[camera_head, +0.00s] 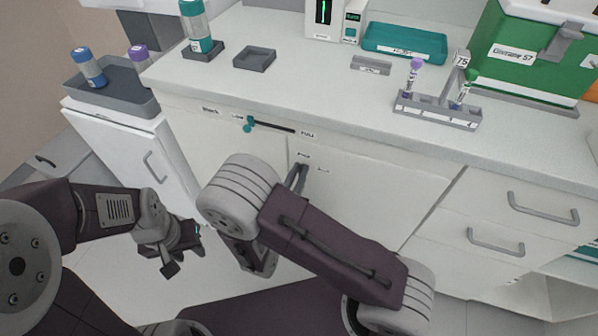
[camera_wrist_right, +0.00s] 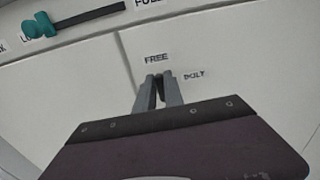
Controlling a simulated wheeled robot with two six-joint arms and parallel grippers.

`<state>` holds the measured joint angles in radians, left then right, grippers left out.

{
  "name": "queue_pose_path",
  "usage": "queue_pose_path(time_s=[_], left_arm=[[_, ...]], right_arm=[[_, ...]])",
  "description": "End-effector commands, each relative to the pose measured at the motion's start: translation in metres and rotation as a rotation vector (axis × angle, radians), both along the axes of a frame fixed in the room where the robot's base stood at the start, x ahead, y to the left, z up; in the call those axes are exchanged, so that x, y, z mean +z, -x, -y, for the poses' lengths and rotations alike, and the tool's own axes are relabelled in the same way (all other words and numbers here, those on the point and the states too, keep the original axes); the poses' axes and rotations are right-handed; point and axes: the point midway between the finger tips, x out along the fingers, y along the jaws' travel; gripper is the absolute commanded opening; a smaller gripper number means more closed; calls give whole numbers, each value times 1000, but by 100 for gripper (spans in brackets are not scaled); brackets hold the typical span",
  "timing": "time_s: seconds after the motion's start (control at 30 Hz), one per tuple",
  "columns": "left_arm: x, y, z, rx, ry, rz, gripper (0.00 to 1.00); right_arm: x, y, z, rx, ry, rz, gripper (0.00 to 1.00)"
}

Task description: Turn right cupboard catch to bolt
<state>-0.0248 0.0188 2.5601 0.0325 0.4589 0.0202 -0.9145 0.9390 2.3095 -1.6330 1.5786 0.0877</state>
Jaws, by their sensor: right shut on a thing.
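The right cupboard door (camera_head: 365,190) is a white front below the counter. FREE (camera_wrist_right: 156,58) and BOLT (camera_wrist_right: 194,75) labels are on it, and the FREE label sits just above my right fingertips in the right wrist view. My right gripper (camera_wrist_right: 159,80) is shut on the catch between these labels; the fingers hide most of it, so I cannot tell its exact angle. In the head view the right gripper (camera_head: 298,178) reaches the door's upper left corner. My left gripper (camera_head: 186,259) hangs empty at the lower left, its fingers apart.
A teal slider knob (camera_head: 249,123) on a slotted scale is above the cupboards, and it also shows in the right wrist view (camera_wrist_right: 40,25). Drawers with grey handles (camera_head: 496,242) are at the right. The counter holds a tube rack (camera_head: 437,112), a teal tray (camera_head: 404,42) and a green box (camera_head: 530,60).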

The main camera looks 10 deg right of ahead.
Motion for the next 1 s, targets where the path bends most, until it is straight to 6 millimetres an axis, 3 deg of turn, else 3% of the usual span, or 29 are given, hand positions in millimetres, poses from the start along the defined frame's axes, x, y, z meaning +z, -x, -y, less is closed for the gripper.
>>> queue_pose_path(time_s=[0.27, 0.6, 1.0], left_arm=[[25, 0, 0, 0, 0, 0, 36], [61, 0, 0, 0, 0, 0, 36], [92, 0, 0, 0, 0, 0, 36]], right_arm=[[4, -1, -1, 0, 119, -84, 0], [3, -3, -4, -1, 377, -258, 0], [-2, -4, -7, 0, 693, -471, 0]])
